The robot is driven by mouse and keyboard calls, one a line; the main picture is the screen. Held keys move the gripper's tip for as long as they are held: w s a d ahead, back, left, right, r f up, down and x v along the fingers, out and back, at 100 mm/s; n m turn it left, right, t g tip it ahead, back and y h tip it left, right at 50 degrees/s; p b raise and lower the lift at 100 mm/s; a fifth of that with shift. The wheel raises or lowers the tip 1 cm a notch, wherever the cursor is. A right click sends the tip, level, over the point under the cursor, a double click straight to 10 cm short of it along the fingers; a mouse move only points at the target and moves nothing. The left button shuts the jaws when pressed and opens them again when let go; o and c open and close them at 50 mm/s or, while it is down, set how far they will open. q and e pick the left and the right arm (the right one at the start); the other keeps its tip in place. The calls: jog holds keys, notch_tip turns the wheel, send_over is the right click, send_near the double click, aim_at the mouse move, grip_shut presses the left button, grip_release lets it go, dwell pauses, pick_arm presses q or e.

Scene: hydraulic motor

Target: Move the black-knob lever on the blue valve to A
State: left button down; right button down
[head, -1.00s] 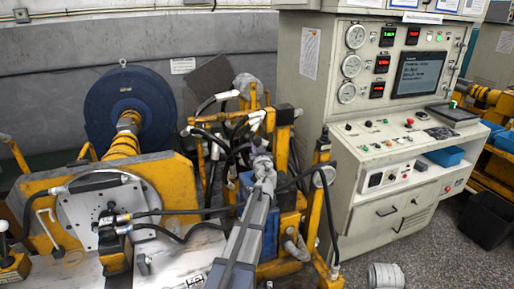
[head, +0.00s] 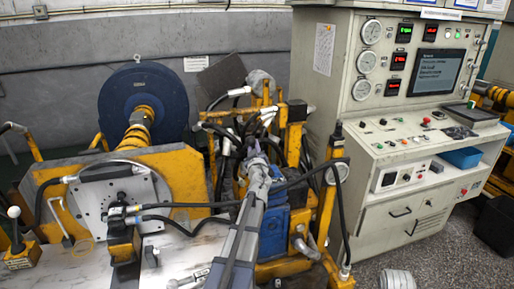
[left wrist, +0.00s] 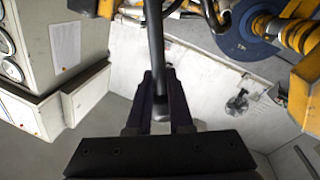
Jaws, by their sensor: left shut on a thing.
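The blue valve (head: 273,228) stands in the yellow frame at the middle of the head view, partly covered by my left arm. My left gripper (head: 256,165) reaches up and away from the bottom, over the valve's left side. In the left wrist view, my left gripper (left wrist: 160,105) is shut on a dark lever rod (left wrist: 156,45), which runs down from the top edge between the two fingers. The lever's rounded end lies between the fingers. The knob is hard to make out in the head view. The A marking cannot be seen.
Black hoses (head: 310,176) and yellow posts (head: 331,215) crowd around the valve. A control cabinet (head: 385,185) with gauges stands to the right. A blue round motor (head: 143,90) and a bench plate (head: 85,262) lie to the left. A small white-knob lever (head: 14,213) is at far left.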

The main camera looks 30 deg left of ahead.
pick_arm(q)
jog(key=shift+s+a+r, duration=0.1)
jog(key=shift+s+a, duration=0.1)
jog(key=shift+a, duration=0.15)
jog(key=c, duration=1.1)
grip_release()
jog(key=shift+o, duration=1.3)
jog(key=shift+s, duration=0.15)
jog(key=shift+d, duration=0.1)
jog(key=shift+s+d, duration=0.1)
jog(key=shift+d, duration=0.05)
jog(key=shift+s+d, duration=0.15)
jog(key=shift+s, duration=0.05)
jog(key=v, duration=0.7)
jog(key=shift+b, duration=0.4)
jog(key=shift+d, duration=0.15)
